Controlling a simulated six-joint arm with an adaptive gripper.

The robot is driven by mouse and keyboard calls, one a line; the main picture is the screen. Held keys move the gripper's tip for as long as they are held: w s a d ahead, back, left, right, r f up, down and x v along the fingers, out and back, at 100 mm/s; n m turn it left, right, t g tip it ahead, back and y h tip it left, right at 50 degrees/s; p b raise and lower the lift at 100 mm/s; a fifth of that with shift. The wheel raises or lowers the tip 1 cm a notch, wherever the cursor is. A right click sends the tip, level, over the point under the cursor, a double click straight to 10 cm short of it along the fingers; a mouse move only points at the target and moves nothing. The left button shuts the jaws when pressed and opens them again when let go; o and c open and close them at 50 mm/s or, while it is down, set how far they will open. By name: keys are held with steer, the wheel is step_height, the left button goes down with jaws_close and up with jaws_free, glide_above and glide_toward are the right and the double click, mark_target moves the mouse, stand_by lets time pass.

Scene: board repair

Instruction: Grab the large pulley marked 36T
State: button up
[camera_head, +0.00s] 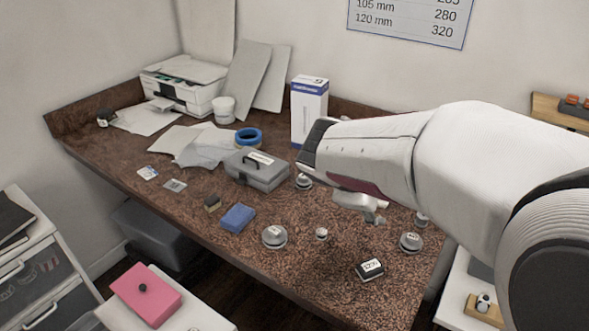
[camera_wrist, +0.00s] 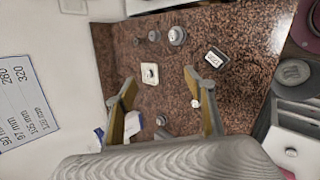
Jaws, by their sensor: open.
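Several grey metal pulleys with pale labelled tops stand on the brown speckled worktop. In the head view a wide one (camera_head: 274,236) is front centre, a small one (camera_head: 321,234) is to its right, and another wide one (camera_head: 410,241) is near the right edge. One more (camera_head: 303,181) stands behind, by the toolbox. The labels are too small to read, so I cannot tell which is 36T. My gripper (camera_head: 374,214) hangs above the right part of the worktop, partly hidden by my arm. In the wrist view my gripper (camera_wrist: 164,92) is open, with nothing held between its fingers.
A black labelled block (camera_head: 370,268) lies near the front right. A blue sponge-like block (camera_head: 238,217), grey toolbox (camera_head: 257,170), blue tape roll (camera_head: 248,137) and tall white box (camera_head: 309,110) stand left and behind. The worktop's front edge is close to the wide pulley.

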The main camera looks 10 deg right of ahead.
steer(key=w+f+n+t+h, duration=0.15)
steer(key=w+n, duration=0.25)
steer(key=w, duration=0.5)
steer(key=n+t+y, duration=0.2)
steer(key=n+t, duration=0.3)
steer(key=n, duration=1)
glide_toward(302, 181)
steer(key=w, duration=0.3)
steer(key=shift+d+f+h, duration=0.25)
steer(key=shift+f, duration=0.1)
steer(key=shift+x, duration=1.25)
steer(key=shift+d, duration=0.15)
steer(key=shift+w+d+f, duration=0.85)
steer(key=shift+w+d, duration=0.05)
steer(key=shift+d, duration=0.05)
steer(key=shift+x, duration=1.05)
